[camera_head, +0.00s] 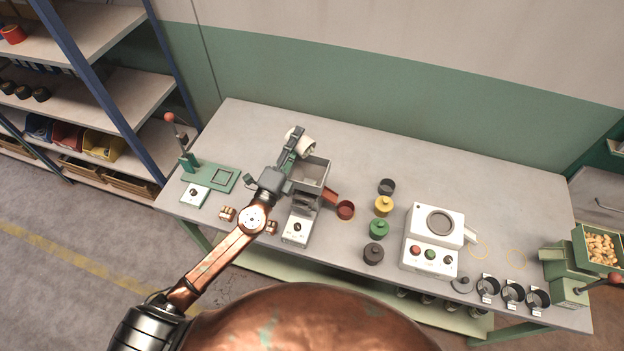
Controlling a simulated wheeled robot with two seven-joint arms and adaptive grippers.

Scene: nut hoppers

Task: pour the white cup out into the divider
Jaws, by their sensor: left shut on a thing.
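The white cup (306,147) is tilted, high over the back of the table near the divider's rear edge. My left gripper (292,143) is shut on it, with the arm reaching up from the lower left. The cup's contents cannot be seen. The divider appears to be the grey open-topped box (325,176) on a stand with a white control base. It has a red chute on its right side, leading to a dark red cup (345,210). My arm covers its left side. My right gripper is not in view.
A green lever press (222,178) stands left of the divider. Several black cups and a green hopper of nuts (599,247) are at the far right. The back of the table is clear.

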